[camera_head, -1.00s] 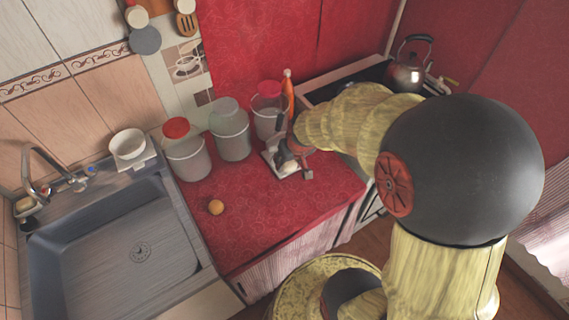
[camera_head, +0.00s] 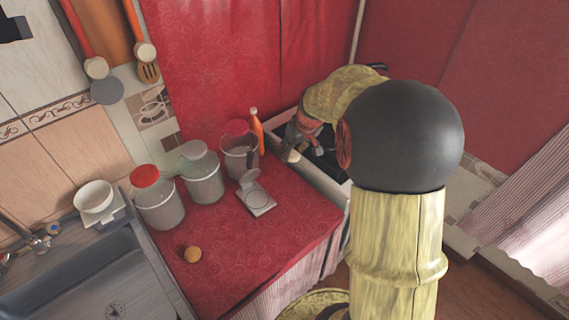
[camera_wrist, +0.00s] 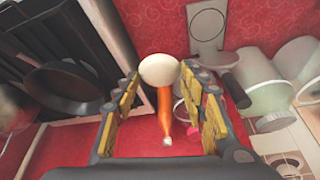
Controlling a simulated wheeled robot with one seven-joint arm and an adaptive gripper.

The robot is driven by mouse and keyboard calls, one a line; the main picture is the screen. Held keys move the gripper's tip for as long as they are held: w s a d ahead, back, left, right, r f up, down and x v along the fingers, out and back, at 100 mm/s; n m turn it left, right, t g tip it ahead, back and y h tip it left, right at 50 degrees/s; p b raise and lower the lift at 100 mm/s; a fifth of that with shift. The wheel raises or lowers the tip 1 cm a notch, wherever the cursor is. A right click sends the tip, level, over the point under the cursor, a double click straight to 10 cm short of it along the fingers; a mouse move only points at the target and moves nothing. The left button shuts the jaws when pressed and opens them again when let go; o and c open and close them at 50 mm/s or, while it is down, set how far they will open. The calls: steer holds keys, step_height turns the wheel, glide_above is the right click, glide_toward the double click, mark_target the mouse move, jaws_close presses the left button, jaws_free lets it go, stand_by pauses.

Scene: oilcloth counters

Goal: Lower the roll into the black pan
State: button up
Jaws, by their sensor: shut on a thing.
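The roll (camera_wrist: 159,69) is a pale, rounded piece held between the fingertips of my gripper (camera_wrist: 160,82), which is shut on it. In the head view the roll (camera_head: 291,156) shows at the end of my gripper (camera_head: 304,148), near the stove's left edge. The black pan (camera_wrist: 62,88) shows at the left of the wrist view, on the stove, to the side of the roll and apart from it. In the head view my arm and gripper hide most of the stove, and I cannot make out the pan clearly.
A grey scale (camera_head: 259,200) stands on the red counter (camera_head: 225,230), near an orange bottle (camera_head: 257,131) and several lidded jars. A small orange ball (camera_head: 193,254) lies at the front left. The sink (camera_head: 85,285) is farther left. The counter's front right is clear.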

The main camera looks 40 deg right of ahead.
steer(key=w+d+r+p, duration=0.1)
steer(key=w+d, duration=0.3)
steer(key=d, duration=0.9)
steer(key=w+d+r+p, duration=0.1)
steer(key=w+d+p, duration=0.3)
steer(key=d, duration=0.9)
steer(key=shift+d, duration=0.35)
steer(key=shift+w, duration=0.35)
steer(key=shift+f, duration=0.15)
steer(key=shift+f+b, duration=1.8)
steer(key=shift+f, duration=1.7)
steer(key=shift+f+b, duration=1.1)
steer(key=shift+f, duration=0.9)
